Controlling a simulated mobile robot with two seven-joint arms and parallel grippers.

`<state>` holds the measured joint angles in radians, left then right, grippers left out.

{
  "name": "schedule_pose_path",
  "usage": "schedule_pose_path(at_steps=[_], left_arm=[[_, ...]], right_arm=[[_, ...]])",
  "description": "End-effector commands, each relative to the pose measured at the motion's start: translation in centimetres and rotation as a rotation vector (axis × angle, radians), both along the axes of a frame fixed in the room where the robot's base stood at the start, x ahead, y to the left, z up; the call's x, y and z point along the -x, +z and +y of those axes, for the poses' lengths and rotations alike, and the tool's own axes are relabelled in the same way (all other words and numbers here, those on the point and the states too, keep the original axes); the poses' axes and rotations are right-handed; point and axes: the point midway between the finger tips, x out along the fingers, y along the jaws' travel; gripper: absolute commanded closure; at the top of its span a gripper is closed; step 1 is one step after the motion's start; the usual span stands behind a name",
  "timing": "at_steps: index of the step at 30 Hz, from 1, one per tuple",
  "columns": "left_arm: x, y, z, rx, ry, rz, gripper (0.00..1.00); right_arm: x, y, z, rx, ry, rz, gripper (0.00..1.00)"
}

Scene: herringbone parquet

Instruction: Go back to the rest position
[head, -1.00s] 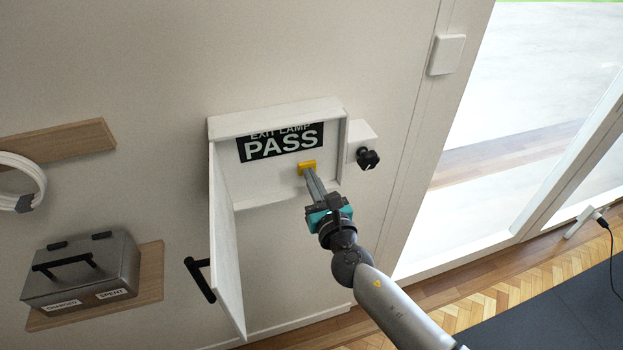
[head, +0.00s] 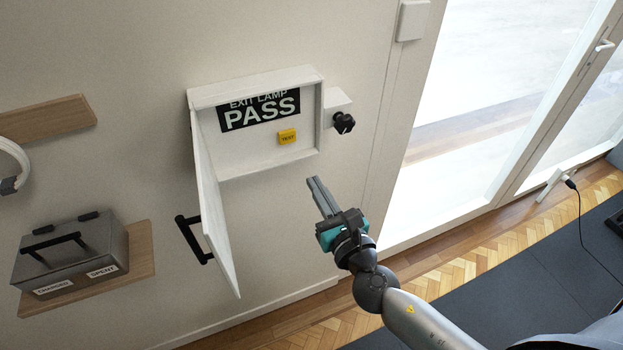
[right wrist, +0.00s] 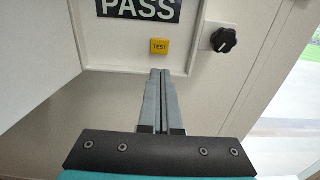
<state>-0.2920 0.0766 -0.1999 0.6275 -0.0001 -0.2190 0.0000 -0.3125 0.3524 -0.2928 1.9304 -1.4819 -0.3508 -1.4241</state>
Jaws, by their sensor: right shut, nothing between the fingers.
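My right gripper (head: 316,181) is shut and empty, with its fingers together. It is in the air just below and to the right of the open white wall box, clear of it. In the right wrist view its fingertips (right wrist: 160,72) appear below the yellow TEST button (right wrist: 160,46). The same button (head: 287,137) sits inside the white box (head: 255,83), under a black sign (head: 259,110) reading EXIT LAMP PASS. The box door (head: 213,205) hangs open on the left, with a black handle (head: 193,240). My left gripper is not in view.
A black knob (head: 344,122) is right of the box. A grey metal case (head: 72,255) labelled CHARGED and SPENT stands on a wooden shelf (head: 140,262) at lower left. Another shelf (head: 45,120) is above it. A glass door (head: 480,90) is at the right.

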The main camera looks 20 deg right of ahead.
Motion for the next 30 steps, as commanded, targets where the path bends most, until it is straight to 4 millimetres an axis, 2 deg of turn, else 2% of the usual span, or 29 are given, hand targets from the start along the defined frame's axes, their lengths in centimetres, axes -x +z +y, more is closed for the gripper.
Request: schedule_pose_path(at_steps=[9,17,20,23,26,30], left_arm=[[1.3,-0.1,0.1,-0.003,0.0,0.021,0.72],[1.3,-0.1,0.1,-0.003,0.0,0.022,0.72],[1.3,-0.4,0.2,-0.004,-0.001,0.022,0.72],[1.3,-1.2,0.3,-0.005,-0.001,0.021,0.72],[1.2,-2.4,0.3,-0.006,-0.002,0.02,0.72],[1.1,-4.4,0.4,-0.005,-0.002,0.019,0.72]], right_arm=[[0.3,0.0,0.0,-0.001,0.0,0.0,1.0],[0.3,0.0,0.0,-0.001,0.001,0.001,1.0],[0.3,-1.1,-0.2,-0.028,-0.005,0.021,1.0],[0.5,-4.8,-0.7,-0.13,-0.028,0.096,1.0],[1.2,-11.3,-1.7,-0.323,-0.085,0.221,1.0],[3.9,-21.8,-3.1,-0.668,-0.235,0.413,1.0]])
